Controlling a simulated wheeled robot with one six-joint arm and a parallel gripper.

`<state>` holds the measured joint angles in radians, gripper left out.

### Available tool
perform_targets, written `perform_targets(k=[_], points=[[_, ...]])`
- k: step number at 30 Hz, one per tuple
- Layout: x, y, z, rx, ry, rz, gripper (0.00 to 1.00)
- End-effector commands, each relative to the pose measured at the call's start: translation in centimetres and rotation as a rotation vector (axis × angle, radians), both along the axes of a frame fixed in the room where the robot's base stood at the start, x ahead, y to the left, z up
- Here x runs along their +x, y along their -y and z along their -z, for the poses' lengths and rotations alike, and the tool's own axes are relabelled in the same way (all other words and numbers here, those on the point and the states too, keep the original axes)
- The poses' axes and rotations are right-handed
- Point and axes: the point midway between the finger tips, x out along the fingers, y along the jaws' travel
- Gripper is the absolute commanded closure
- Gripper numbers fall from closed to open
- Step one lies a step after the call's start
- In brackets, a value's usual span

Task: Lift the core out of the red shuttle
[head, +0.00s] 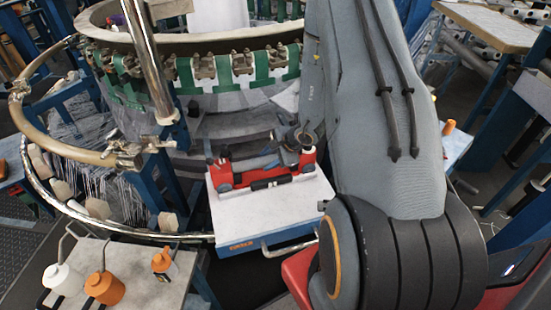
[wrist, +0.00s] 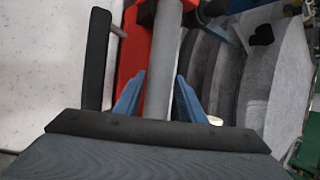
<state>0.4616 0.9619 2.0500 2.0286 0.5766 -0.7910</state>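The red shuttle (head: 228,180) lies on a white-topped work surface beside the loom, and its red body (wrist: 135,45) also shows in the wrist view. The core, a long grey cylinder (wrist: 165,55), lies along the shuttle. My gripper (wrist: 161,76) has its two blue fingers on either side of the core, one left and one right. Narrow gaps seem to show between the fingers and the core, so it looks open around it. In the head view my arm reaches down at the shuttle's right end, and the fingers are hard to make out.
The white-topped table (head: 245,222) has free room in front of the shuttle. The circular loom's ring (head: 190,45) stands behind, with a chrome post (head: 148,62) at left. A side table (head: 125,283) holds orange and white bottles. A black bar (wrist: 97,58) lies left of the shuttle.

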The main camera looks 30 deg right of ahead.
Motion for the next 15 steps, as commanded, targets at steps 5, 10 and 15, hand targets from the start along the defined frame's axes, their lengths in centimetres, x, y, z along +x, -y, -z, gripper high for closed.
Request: perform_targets(k=[5,10,15], points=[[-0.01,0.0,-0.01,0.0,0.0,0.0,0.94],[-0.01,0.0,-0.01,0.0,0.0,0.0,1.0],[0.01,0.01,-0.12,0.0,0.0,0.0,1.0]])
